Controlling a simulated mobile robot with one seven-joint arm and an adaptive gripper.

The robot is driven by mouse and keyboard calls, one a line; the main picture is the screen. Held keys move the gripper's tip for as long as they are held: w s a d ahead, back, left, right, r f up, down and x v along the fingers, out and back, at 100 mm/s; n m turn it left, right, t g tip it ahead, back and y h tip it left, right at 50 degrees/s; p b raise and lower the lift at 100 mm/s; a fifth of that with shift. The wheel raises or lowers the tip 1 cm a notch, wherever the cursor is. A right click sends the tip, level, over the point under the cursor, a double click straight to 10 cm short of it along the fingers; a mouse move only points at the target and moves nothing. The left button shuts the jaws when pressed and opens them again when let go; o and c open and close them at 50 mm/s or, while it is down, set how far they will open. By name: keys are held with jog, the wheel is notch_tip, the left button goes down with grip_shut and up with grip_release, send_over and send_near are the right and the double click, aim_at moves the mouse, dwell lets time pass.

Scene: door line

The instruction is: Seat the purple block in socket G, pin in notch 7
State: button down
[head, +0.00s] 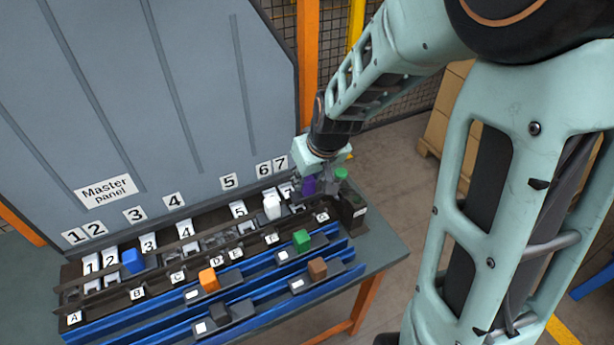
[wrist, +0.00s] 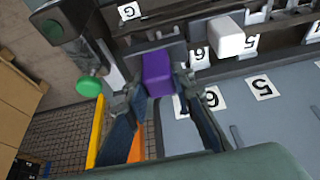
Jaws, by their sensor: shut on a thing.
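The purple block (head: 308,186) is at the right end of the dark socket rack (head: 205,246). My gripper (head: 315,182) reaches down from above and is shut on it. In the wrist view the purple block (wrist: 157,72) sits between the two fingers of my gripper (wrist: 161,88). Label G (head: 322,216) is on the rack's front edge at the right; in the wrist view the G label (wrist: 129,11) lies beyond the block, to its upper left. Label 7 (head: 280,163) is on the panel's lower edge. The pin and notch 7 are hidden, and I cannot tell whether the block touches the socket.
A white block (head: 272,205) and a blue block (head: 132,260) stand in the rack. Orange (head: 208,279), green (head: 301,239), brown (head: 317,268) and black (head: 220,311) blocks sit on the blue rails in front. A green knob (head: 341,174) stands close right of my gripper.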

jog(key=shift+f+b, duration=1.35)
jog(key=shift+f, duration=0.4)
jog(key=c, duration=1.6)
grip_release()
jog(key=shift+v, duration=3.8)
